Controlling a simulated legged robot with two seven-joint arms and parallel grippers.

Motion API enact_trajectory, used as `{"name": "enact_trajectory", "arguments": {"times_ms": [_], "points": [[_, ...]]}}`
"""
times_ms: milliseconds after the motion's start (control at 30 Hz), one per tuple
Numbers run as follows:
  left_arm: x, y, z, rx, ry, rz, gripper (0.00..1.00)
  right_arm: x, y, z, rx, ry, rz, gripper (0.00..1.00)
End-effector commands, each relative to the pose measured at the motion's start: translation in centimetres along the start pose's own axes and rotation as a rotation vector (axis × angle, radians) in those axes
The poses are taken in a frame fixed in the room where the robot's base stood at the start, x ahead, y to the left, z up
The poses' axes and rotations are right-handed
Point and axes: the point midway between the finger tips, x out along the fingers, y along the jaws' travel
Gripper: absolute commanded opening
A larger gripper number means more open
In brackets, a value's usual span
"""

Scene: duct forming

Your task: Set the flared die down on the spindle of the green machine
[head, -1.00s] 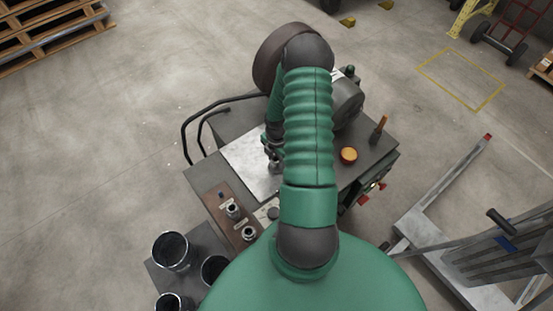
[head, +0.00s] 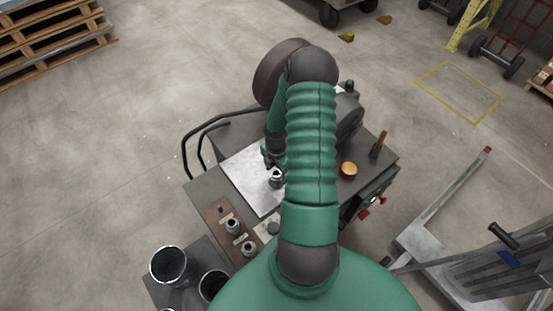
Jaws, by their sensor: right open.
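The green machine (head: 377,198) has a dark top with a bright metal plate (head: 250,176). A small metal piece (head: 277,179), likely the flared die, stands upright at the plate's right part. Its base and any spindle under it cannot be made out. My right gripper (head: 270,158) is open just beyond this piece and looks apart from it; my green right arm hides part of the fingers. My left gripper is out of view.
Dark round tubes (head: 169,265) stand at lower left. An orange-topped button (head: 348,169) and a grey wheel (head: 275,72) are near my arm.

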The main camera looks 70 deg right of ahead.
Motion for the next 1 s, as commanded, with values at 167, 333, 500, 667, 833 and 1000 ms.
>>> {"name": "enact_trajectory", "arguments": {"times_ms": [167,333,500,667,833,1000], "points": [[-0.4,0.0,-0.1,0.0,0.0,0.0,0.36,-5.4,0.1,0.2,0.002,-0.006,0.006,0.65],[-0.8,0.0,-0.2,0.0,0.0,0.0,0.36,-10.3,0.1,0.1,0.003,-0.006,0.003,0.65],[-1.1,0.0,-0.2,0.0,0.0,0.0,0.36,-13.5,0.1,0.1,0.002,-0.003,0.001,0.65],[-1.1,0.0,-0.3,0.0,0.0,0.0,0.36,-14.5,0.1,0.0,0.001,0.0,-0.001,0.65],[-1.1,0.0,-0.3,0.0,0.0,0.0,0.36,-14.5,0.1,0.0,0.0,0.0,-0.001,0.65],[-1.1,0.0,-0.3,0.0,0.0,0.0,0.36,-14.5,0.1,0.0,0.001,0.0,-0.001,0.65]]}}
